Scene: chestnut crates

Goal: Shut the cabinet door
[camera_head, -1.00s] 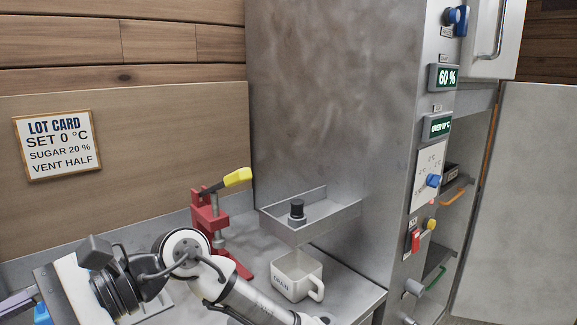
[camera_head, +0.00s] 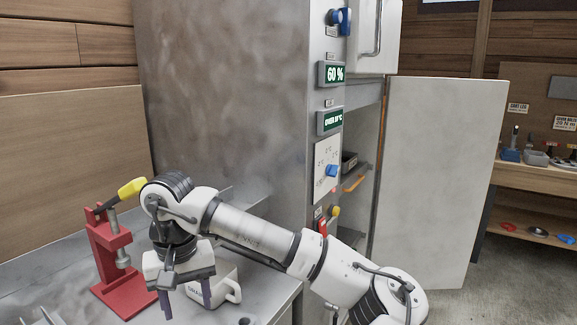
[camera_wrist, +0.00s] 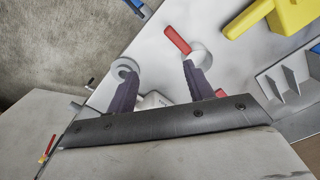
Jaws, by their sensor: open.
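The cabinet is a tall grey metal unit (camera_head: 235,90) in the head view, with controls and displays on its narrow front. Its large pale door (camera_head: 440,180) stands wide open to the right, exposing shelves inside. A smaller white upper door (camera_head: 376,38) with a bar handle is above; I cannot tell whether it is fully closed. My gripper (camera_head: 186,298) is open and points down over the counter, left of the cabinet front and well away from the open door. In the wrist view its two dark fingers (camera_wrist: 158,78) are apart with nothing clearly held.
A workbench (camera_head: 540,178) with small items is at the far right. Floor (camera_head: 480,295) shows before it.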

